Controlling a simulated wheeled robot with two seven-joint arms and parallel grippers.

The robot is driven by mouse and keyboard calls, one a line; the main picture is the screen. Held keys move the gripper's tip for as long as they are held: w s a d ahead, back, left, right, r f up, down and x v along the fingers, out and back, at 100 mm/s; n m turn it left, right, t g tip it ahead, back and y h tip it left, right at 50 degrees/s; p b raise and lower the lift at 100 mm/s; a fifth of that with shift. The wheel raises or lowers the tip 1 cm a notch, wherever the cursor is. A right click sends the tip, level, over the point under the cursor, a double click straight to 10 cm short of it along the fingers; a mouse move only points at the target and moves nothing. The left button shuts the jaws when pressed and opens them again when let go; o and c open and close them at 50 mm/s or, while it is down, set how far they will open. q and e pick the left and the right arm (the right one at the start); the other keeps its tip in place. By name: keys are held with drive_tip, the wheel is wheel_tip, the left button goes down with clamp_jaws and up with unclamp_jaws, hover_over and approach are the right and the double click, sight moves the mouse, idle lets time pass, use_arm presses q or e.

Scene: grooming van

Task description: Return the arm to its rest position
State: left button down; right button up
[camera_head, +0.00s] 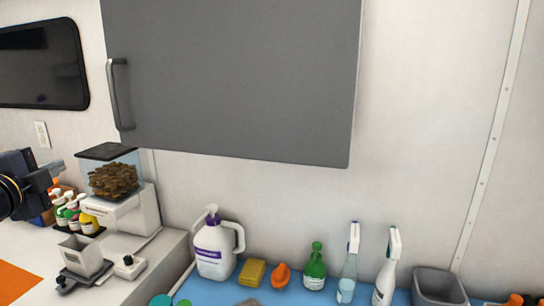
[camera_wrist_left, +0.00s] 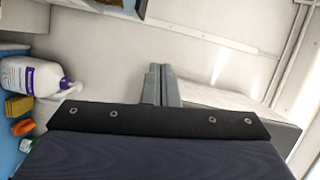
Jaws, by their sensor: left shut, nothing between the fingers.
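My left gripper (camera_head: 52,176) is at the left edge of the head view, in front of the dispenser and the small pump bottles. In the left wrist view its two grey fingers (camera_wrist_left: 160,72) are together with nothing between them. Only the dark wrist and the gripper of that arm show in the head view; the rest is out of frame. My right gripper is in neither view.
A grey cabinet (camera_head: 235,75) with a handle hangs on the wall. A treat dispenser (camera_head: 125,205) stands on the white counter. A white jug (camera_head: 214,250), yellow sponge (camera_head: 252,272), green bottle (camera_head: 315,270), spray bottles (camera_head: 386,275) and grey bin (camera_head: 438,290) line the blue surface.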

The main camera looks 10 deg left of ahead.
use_arm(q)
drive_tip(key=s+d+f+n+g+h, duration=0.2)
drive_tip(key=d+f+n+h, duration=0.15)
drive_tip(key=d+f, duration=0.5)
drive_tip(key=s+d+f+n+g+h, duration=0.2)
drive_tip(key=d+f+n+g+h, duration=0.15)
drive_tip(key=d+f, duration=0.5)
drive_tip(key=s+d+f+n+g+h, duration=0.1)
drive_tip(key=s+d+f+n+g, duration=0.1)
drive_tip(key=s+d+f, duration=0.3)
drive_tip(key=s+d+f+n+g+h, duration=0.1)
drive_tip(key=s+d+f+n+g, duration=0.2)
drive_tip(key=s+d+f+n, duration=0.2)
drive_tip(key=s+d+f, duration=0.1)
drive_tip(key=d+f, duration=0.2)
drive_tip(key=d, duration=0.2)
drive_tip(key=shift+d+n+p, duration=0.3)
drive_tip(key=shift+d+p, duration=0.05)
drive_tip(key=shift+d, duration=0.05)
